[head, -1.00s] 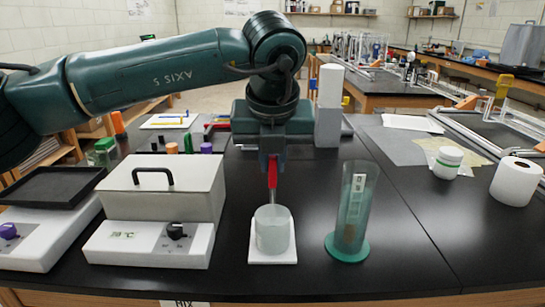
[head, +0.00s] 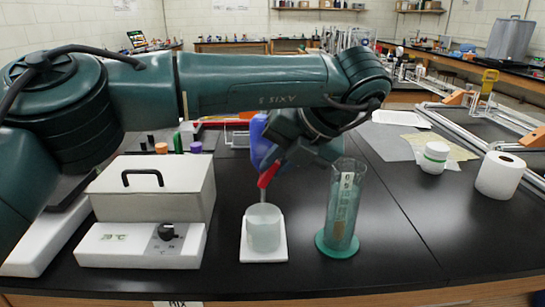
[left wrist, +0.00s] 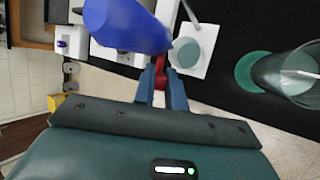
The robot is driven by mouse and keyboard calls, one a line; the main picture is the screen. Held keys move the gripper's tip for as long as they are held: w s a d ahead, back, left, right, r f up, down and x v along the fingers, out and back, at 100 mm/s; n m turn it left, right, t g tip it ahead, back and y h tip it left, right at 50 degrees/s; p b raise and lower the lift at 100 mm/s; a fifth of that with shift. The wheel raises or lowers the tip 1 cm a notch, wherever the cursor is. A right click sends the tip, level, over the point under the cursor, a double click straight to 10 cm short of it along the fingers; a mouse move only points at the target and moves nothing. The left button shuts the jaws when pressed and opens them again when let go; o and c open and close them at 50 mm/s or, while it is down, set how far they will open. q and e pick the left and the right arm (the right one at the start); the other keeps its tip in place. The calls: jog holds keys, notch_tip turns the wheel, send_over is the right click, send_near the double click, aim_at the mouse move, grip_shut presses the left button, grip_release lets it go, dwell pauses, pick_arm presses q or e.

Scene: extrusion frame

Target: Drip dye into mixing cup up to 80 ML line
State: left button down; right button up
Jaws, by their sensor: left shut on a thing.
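The mixing cup (head: 263,232), pale and translucent, stands upright on a small white plate (head: 264,256) on the black bench. It also shows in the left wrist view (left wrist: 186,52). A thin pale tip runs from the tool down to the cup's mouth. Whether the tip is inside the rim or behind it, I cannot tell. A smooth blue rounded body (head: 264,138) lies close beside the tool, partly behind my wrist. Whether they are joined is unclear. No dye level or 80 ML mark is readable.
A green-tinted clear cylinder (head: 341,215) with a round green base stands right of the cup. A white boxed device (head: 140,245) with a dark knob is on the left. A white jar (head: 434,158) and paper roll (head: 500,176) are at right.

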pick_arm(q)
jog(key=shift+d+y, duration=0.1)
jog(key=shift+y, duration=0.2)
pick_arm(e)
jog(key=shift+r, duration=0.15)
pick_arm(q)
jog(key=c, duration=1.4)
grip_release()
jog(key=shift+c, duration=0.2)
